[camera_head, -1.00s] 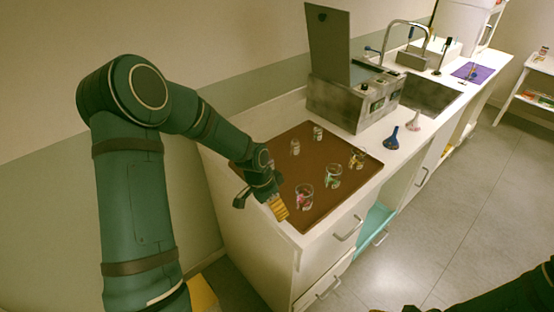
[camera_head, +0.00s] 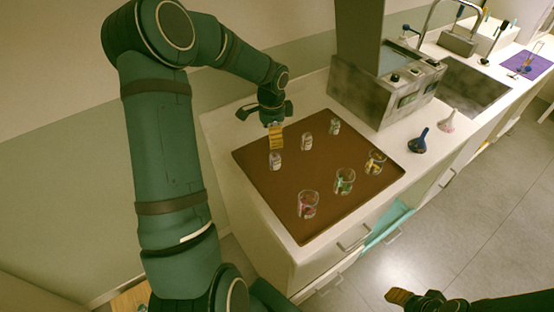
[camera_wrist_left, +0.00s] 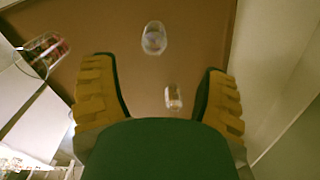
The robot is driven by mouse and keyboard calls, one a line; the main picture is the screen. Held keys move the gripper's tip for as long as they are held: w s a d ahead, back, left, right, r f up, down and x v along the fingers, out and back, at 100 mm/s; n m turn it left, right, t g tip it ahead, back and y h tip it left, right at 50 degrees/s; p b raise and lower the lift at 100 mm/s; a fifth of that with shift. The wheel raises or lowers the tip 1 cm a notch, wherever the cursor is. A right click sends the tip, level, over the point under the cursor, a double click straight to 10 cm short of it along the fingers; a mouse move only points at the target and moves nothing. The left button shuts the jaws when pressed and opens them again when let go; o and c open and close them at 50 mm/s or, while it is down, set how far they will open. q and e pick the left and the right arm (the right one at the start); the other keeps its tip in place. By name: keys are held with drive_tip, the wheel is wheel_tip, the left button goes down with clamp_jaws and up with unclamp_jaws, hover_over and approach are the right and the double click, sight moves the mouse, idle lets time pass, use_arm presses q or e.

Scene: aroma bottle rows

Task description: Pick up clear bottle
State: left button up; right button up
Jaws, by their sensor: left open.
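Three small bottles stand upright in the back row on a brown tray (camera_head: 318,168). The nearest, a pale clear-looking bottle (camera_head: 275,161), stands just below my left gripper (camera_head: 270,122) in the head view. The middle bottle (camera_head: 307,142) and the far bottle (camera_head: 334,128) stand to its right. The left gripper is open and empty above the tray's back left part. In the left wrist view, a clear bottle (camera_wrist_left: 154,39) stands beyond the fingers and a smaller-looking one (camera_wrist_left: 173,97) shows between them. My right gripper (camera_head: 408,297) is at the bottom edge, partly hidden.
Three glass beakers stand in the tray's front row: red-pink (camera_head: 308,205), green (camera_head: 344,181) and yellow (camera_head: 375,163). A grey machine (camera_head: 385,88) stands behind the tray. A blue funnel (camera_head: 418,142) and a pink funnel (camera_head: 447,121) stand right of it.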

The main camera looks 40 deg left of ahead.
sight(275, 157)
use_arm(q)
wheel_tip(275, 157, down, 4)
drive_tip(key=shift+f, duration=0.15)
drive_tip(key=shift+d+f, duration=0.25)
drive_tip(key=shift+f, duration=1.1)
drive_tip(key=shift+d+f, duration=0.2)
drive_tip(key=shift+f, duration=1.1)
drive_tip(key=c, duration=1.3)
